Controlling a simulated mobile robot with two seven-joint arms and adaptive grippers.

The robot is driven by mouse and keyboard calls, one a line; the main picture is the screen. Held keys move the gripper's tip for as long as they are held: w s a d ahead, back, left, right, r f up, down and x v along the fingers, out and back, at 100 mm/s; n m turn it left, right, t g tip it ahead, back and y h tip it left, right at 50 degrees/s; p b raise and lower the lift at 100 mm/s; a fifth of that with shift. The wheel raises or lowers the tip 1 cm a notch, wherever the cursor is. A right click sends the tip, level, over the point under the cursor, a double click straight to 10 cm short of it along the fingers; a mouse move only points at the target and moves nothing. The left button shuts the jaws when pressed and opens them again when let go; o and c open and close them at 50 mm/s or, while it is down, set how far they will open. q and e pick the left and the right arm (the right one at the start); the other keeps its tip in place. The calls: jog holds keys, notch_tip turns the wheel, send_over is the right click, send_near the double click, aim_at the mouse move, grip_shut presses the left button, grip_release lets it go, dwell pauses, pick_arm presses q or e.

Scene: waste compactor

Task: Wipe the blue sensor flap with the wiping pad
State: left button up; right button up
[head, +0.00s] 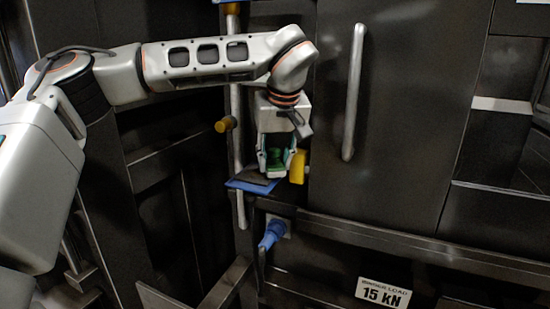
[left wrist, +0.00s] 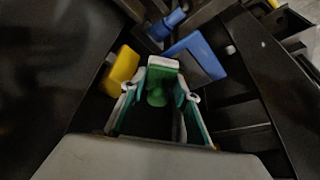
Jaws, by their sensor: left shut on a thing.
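My left gripper (head: 275,172) points down at the front of the compactor. It is shut on the wiping pad (head: 274,158), whose green grip sits between the fingers. In the left wrist view the wiping pad (left wrist: 160,76) shows a green grip and a pale edge, between the fingers of the left gripper (left wrist: 160,94). The blue sensor flap (head: 263,188) lies just below and left of the fingertips, with a dark patch on it. The blue flap also shows in the left wrist view (left wrist: 202,49), beyond the pad. I cannot tell whether pad and flap touch. My right gripper is not in view.
A yellow block (head: 298,167) stands close beside the gripper. A blue connector (head: 271,234) sits below the flap. A door handle (head: 353,92) is to the right, above a ledge.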

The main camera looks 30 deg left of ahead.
aim_at(245, 168)
pick_arm(q)
jog(key=shift+f, duration=0.3)
jog(key=shift+s+a+r, duration=0.1)
jog(key=shift+a+r, duration=0.05)
jog(key=shift+a, duration=1.8)
jog(key=shift+s+a+f, duration=0.1)
jog(key=shift+a, duration=0.95)
jog(key=shift+a+f, duration=0.1)
jog(key=shift+a, duration=0.9)
jog(key=shift+d, duration=0.1)
